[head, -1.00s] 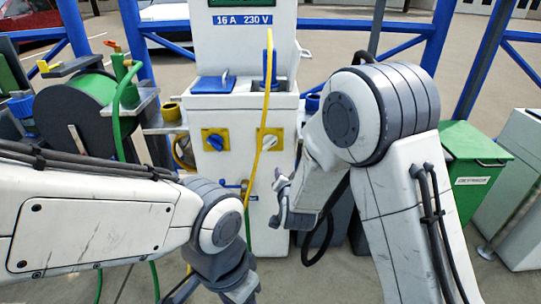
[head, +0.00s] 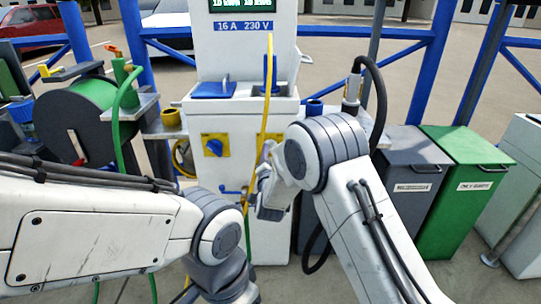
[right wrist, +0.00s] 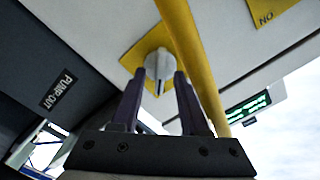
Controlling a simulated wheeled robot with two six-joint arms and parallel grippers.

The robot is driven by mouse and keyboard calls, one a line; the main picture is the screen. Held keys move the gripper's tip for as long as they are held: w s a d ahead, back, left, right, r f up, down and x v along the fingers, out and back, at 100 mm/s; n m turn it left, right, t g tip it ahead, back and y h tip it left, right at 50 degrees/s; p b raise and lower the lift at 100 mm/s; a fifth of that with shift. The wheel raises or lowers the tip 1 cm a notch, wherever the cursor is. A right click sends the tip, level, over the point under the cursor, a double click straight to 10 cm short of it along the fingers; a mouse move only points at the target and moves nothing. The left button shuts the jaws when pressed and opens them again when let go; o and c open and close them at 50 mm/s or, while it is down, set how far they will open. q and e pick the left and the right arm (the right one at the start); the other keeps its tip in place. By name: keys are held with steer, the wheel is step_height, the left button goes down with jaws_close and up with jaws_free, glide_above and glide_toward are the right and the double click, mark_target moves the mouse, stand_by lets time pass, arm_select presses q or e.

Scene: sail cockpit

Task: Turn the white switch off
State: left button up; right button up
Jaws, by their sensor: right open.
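The white switch (right wrist: 158,64) is a round knob with a grip bar on a yellow plate (right wrist: 133,57). In the right wrist view it lies ahead, between the tips of my open right gripper (right wrist: 160,85). The fingers look close to the knob, but I cannot tell whether they touch it. In the head view my right gripper (head: 265,165) is in front of the pedestal (head: 245,110) and largely hides the switch. My left gripper (head: 220,285) is low at the bottom edge, with its fingertips out of clear sight.
A yellow cable (head: 265,95) hangs down past the switch; it also shows close by my right finger in the right wrist view (right wrist: 188,50). A blue switch (head: 214,146) on another yellow plate is left of it. A green reel (head: 85,105) stands left, bins (head: 470,170) right.

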steer(key=shift+w, duration=0.6)
jaws_close()
